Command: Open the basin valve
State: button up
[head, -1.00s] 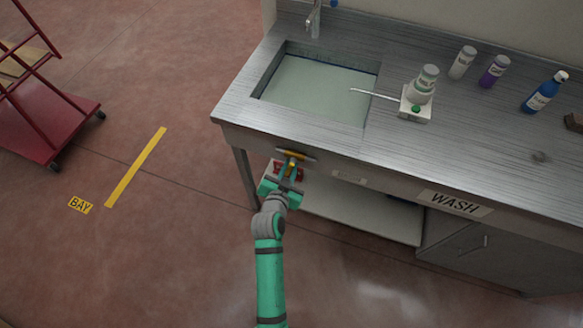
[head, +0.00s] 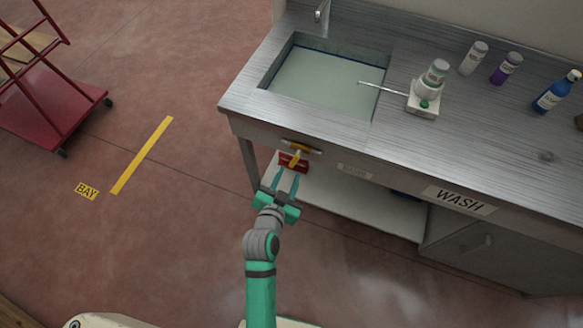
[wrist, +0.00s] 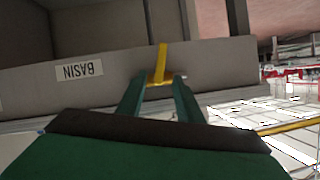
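The basin valve (head: 297,152) is a yellow handle on the bench's front face, below the sink. In the head view it has a crosswise part and a part toward my gripper. In the wrist view the yellow handle (wrist: 161,62) stands just beyond my fingertips, in line with the gap between them. A BASIN label (wrist: 78,71) shows upside down beside it. My gripper (head: 287,177) is open and empty, its two green fingers apart and pointing at the valve. I cannot tell if a fingertip touches the handle. The sink basin (head: 268,84) above holds pale liquid.
A red object (head: 291,162) shows just behind the valve handle, above the lower shelf (head: 335,203). A bottle on a white stand (head: 425,104) and several bottles are on the bench top. A red cart (head: 50,105) stands at left; the floor between is clear.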

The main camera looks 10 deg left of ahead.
jog(key=shift+v, duration=0.95)
